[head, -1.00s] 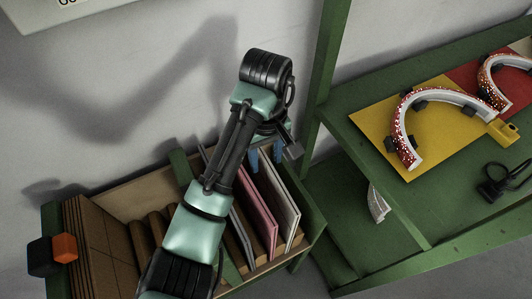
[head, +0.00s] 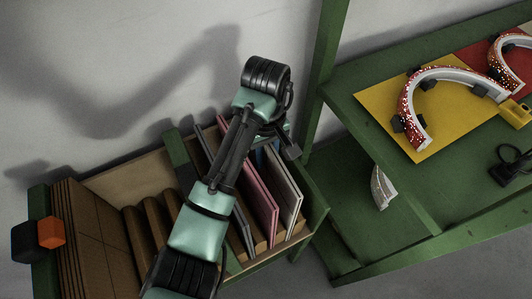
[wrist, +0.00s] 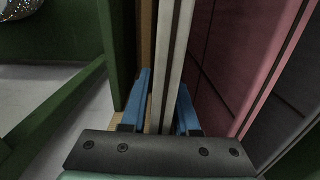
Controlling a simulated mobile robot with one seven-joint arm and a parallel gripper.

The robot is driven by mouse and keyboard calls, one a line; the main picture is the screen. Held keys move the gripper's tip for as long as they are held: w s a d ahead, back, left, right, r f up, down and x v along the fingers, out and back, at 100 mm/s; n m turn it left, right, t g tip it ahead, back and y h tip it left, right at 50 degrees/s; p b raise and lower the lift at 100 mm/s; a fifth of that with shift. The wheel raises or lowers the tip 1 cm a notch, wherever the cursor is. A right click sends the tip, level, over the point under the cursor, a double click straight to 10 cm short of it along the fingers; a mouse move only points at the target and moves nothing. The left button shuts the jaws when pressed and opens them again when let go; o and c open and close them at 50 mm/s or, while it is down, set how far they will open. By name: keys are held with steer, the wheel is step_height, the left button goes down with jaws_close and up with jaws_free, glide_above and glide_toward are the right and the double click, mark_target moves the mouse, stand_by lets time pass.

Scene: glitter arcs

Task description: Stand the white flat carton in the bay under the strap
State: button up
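The white flat carton (head: 287,190) stands upright in the wooden rack, rightmost in a row with a pink carton (head: 262,198) and grey ones. In the wrist view the white carton (wrist: 170,75) shows edge-on as a pale strip. My gripper (head: 268,150) is down at its top, partly hidden behind my arm. In the wrist view the blue fingers of my gripper (wrist: 165,85) are spread, one on each side of the white carton, and do not look closed on it. I cannot make out a strap or its bay for certain.
The rack also holds brown boards (head: 88,235) and a green divider (head: 180,150). A black and orange item (head: 50,232) is at its left end. A green shelf (head: 450,195) on the right bears a yellow sheet (head: 375,100) with glittery arcs (head: 408,110).

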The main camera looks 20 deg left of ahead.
mark_target(266, 147)
jaws_close()
steer(key=shift+r, duration=0.2)
steer(key=shift+r+p, duration=1.85)
steer(key=shift+p, duration=0.8)
step_height(266, 147, up, 11)
steer(key=p, duration=1.2)
steer(key=shift+d+p, duration=0.1)
steer(key=shift+p, duration=0.2)
